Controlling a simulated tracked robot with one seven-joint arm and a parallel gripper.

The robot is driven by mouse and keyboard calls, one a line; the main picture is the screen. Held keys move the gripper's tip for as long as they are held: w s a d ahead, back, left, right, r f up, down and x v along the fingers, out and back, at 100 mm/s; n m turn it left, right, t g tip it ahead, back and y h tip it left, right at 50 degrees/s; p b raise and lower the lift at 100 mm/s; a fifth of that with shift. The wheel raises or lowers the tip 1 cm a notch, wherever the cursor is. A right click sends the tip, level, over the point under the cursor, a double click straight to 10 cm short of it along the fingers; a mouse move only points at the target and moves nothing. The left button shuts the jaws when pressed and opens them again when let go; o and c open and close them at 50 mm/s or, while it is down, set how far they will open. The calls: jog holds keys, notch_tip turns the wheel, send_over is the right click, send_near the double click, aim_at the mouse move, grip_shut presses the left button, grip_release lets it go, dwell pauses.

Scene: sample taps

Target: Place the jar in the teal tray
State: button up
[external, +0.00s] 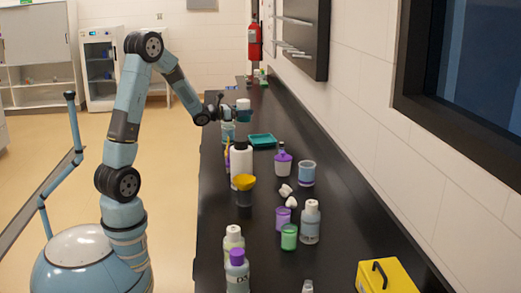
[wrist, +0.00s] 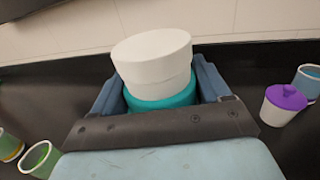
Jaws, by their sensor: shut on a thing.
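My gripper (external: 232,112) is shut on a jar (external: 243,103) with a white top and teal lower part, held above the black bench. In the wrist view, the jar (wrist: 152,62) stands nearly upright between the two blue-grey fingers of my gripper (wrist: 160,90), which hide its lower part. The teal tray (external: 262,141) lies on the bench, below the jar and a little to its right in the external view. The tray looks empty. It is not visible in the wrist view.
A light blue container (external: 228,131) stands under my gripper. A large white bottle (external: 241,160), a purple-lidded jar (external: 283,165) and a blue cup (external: 306,173) stand nearer the camera than the tray. Several more bottles and cups crowd the near bench. The far bench is mostly clear.

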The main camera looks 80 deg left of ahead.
jog(key=shift+w+a+f+n+g+y, duration=0.25)
jog(key=shift+w+a+f+n+y, duration=0.3)
jog(key=shift+w+a+f, duration=1.5)
jog(key=shift+w+a+f+n+g+y, duration=0.25)
jog(key=shift+w+a+f+y, duration=0.45)
jog(key=shift+w+a+f, duration=1.3)
jog(key=shift+w+a+f+n+g+y, duration=0.2)
jog(key=shift+w+a+f+n+y, duration=0.4)
jog(key=shift+w+a+f, duration=1.45)
jog(key=shift+s+a+f, duration=0.15)
jog(key=shift+s+f, duration=0.2)
jog(key=shift+f, duration=0.25)
jog(key=shift+s+a+f, duration=0.1)
jog(key=shift+s+f, duration=0.25)
jog(key=shift+f, duration=0.2)
jog(key=shift+f, duration=0.2)
jog(key=o, duration=1)
